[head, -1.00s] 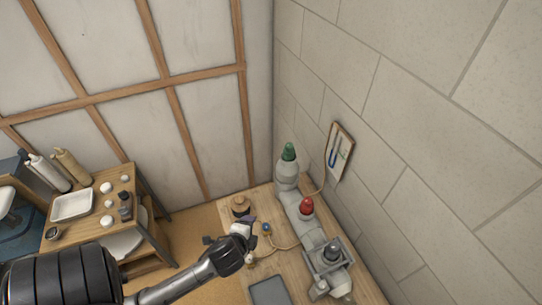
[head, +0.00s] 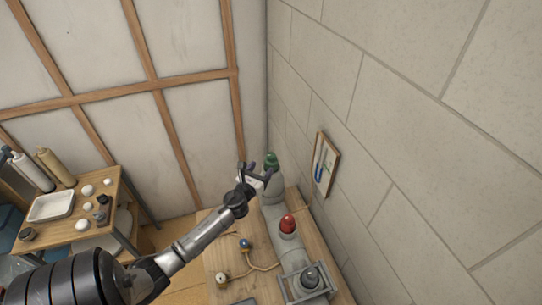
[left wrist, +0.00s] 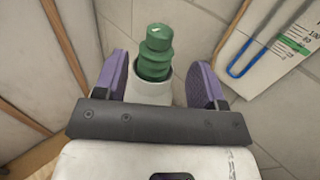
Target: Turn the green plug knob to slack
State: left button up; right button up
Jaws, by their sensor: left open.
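The green plug knob (head: 271,160) tops a pale grey upright fitting (head: 272,187) at the far end of a grey pipe body on the bench. In the left wrist view the ridged green knob (left wrist: 155,52) stands in a pale collar (left wrist: 150,87). My left gripper (head: 259,172) is at the knob's near left in the head view. Its purple fingers (left wrist: 160,80) are open on either side of the collar, with visible gaps; the knob lies ahead between them. My right gripper does not show.
A red knob (head: 287,224) and a grey clamp-like fitting (head: 308,280) sit nearer along the pipe body. A framed gauge card (head: 325,165) hangs on the block wall, close at the right. A side table (head: 65,205) with bottles and a tray stands at the left.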

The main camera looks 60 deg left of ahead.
aim_at(269, 158)
pick_arm(q)
jog(key=x, duration=0.8)
jog(key=shift+w+a+b, duration=0.1)
jog(key=shift+w+b, duration=0.2)
jog(key=shift+w, duration=0.05)
jog(key=shift+c, duration=0.4)
jog(key=c, duration=0.8)
jog(key=shift+c, duration=0.2)
